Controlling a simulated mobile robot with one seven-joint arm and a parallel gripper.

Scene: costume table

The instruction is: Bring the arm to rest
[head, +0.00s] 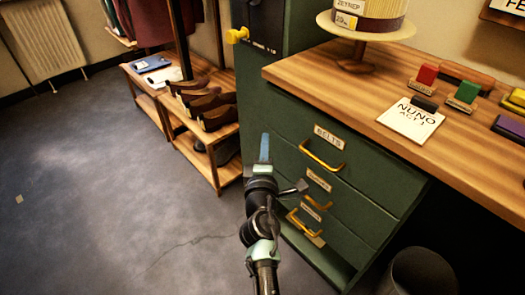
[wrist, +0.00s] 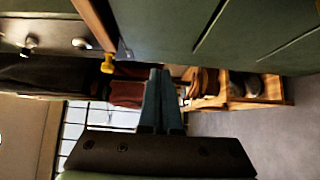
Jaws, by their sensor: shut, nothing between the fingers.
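My gripper (head: 264,148) is in front of the green drawer cabinet (head: 262,113) in the head view, with its fingers pointing up in the picture. In the wrist view my gripper (wrist: 160,72) shows its two fingers side by side, closed together, with nothing between them. The cabinet also fills the top of the wrist view (wrist: 170,25). Its drawers look shut, and the top one is labelled BELTS. My arm comes up from the bottom of the head view.
A wooden tabletop (head: 300,73) bears a hat stand (head: 355,62), a NUNO card (head: 410,121) and coloured blocks. A shoe rack (head: 225,172) stands left of the cabinet. A bin (head: 422,270) is at lower right. The grey floor (head: 90,190) at left is mostly clear.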

